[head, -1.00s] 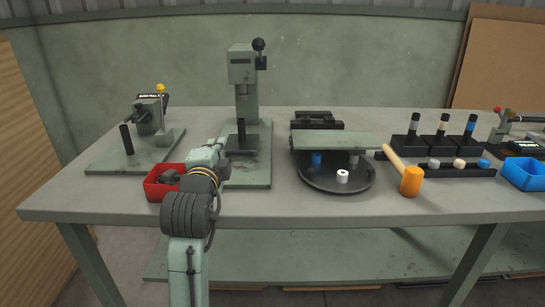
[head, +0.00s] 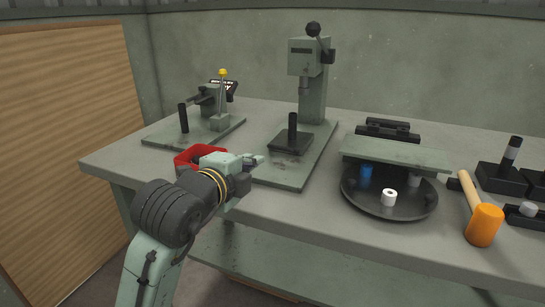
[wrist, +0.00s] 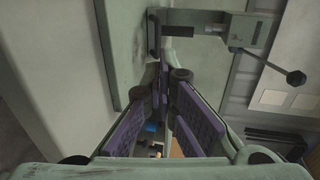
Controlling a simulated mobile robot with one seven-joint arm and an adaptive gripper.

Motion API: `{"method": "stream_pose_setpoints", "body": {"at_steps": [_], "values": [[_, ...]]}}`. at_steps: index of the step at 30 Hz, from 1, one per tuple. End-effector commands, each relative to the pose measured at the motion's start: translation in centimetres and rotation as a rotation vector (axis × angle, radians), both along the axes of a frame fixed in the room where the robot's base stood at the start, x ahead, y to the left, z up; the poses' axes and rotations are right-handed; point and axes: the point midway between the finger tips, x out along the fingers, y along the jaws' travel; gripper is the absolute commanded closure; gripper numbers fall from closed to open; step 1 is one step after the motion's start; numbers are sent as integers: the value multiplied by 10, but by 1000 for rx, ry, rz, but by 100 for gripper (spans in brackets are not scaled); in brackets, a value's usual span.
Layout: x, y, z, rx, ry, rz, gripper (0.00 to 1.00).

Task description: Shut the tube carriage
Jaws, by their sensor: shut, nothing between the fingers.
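I take the tube carriage (head: 291,144) to be the low dark plate with an upright black handle (head: 292,125). It sits on the base plate of the grey-green press, below and in front of the ram; I cannot tell how far along its travel it is. My gripper (head: 258,161) is shut and empty, by the left edge of the press base, left of and nearer than the carriage, with no clear contact. In the wrist view the purple-padded fingers (wrist: 163,78) come together, with the press head (wrist: 240,36) beyond. The fingers partly hide what lies behind them.
A red bin (head: 188,157) stands behind my wrist. A lever fixture (head: 212,105) is at the back left. To the right are a dark round turntable (head: 416,207) under a grey-green shelf (head: 397,153), and a mallet (head: 484,225). The bench front is clear near the press.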

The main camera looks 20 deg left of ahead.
Motion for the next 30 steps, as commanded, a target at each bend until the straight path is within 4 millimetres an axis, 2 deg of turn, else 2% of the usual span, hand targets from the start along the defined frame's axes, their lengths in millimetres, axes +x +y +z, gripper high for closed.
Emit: {"method": "stream_pose_setpoints", "body": {"at_steps": [12, 18, 24, 30], "values": [[83, -2, -16, -2, 2, -2, 100], [114, -2, -23, -1, 2, -1, 100], [127, -2, -27, 0, 1, 0, 100], [128, -2, -28, 1, 0, 0, 100]]}}
